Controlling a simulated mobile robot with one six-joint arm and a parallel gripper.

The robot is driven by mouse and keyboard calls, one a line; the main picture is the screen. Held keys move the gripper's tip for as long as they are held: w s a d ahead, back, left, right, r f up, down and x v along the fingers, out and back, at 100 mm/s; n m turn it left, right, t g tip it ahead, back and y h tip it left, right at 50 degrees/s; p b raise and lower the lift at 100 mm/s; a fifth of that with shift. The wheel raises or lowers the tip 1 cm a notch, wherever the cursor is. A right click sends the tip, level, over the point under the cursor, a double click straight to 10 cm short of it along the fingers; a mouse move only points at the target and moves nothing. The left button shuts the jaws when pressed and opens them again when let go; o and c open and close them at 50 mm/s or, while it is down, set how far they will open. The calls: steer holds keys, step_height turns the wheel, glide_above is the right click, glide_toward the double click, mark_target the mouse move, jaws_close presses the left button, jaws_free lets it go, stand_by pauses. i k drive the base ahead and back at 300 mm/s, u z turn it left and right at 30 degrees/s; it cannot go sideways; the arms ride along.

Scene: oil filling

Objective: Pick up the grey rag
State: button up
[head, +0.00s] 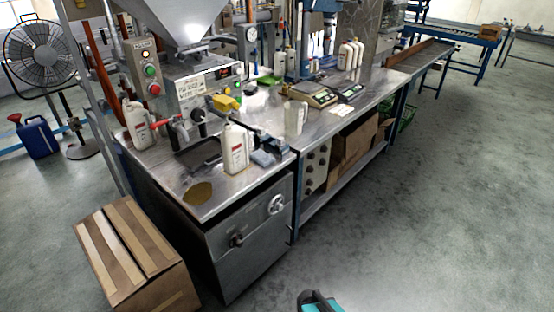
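A small grey-blue piece that looks like the grey rag (263,158) lies on the metal bench top, just right of a white bottle with a red label (235,149). It is small in the picture, so I cannot be sure that it is cloth. A dark clamp-like fitting sits close behind and to the right of it. My gripper's fingers are not in view. Only a teal and dark part shows at the bottom edge, well in front of the bench.
The filling machine (205,95) stands behind the bottle. A clear jug (295,117) and scales (310,95) are farther right. A cardboard box (135,255) is on the floor at front left. The floor (430,220) on the right is clear.

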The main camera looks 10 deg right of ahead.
mark_target(260, 157)
steer(key=u, duration=0.15)
steer(key=i, duration=0.95)
steer(key=z, duration=0.1)
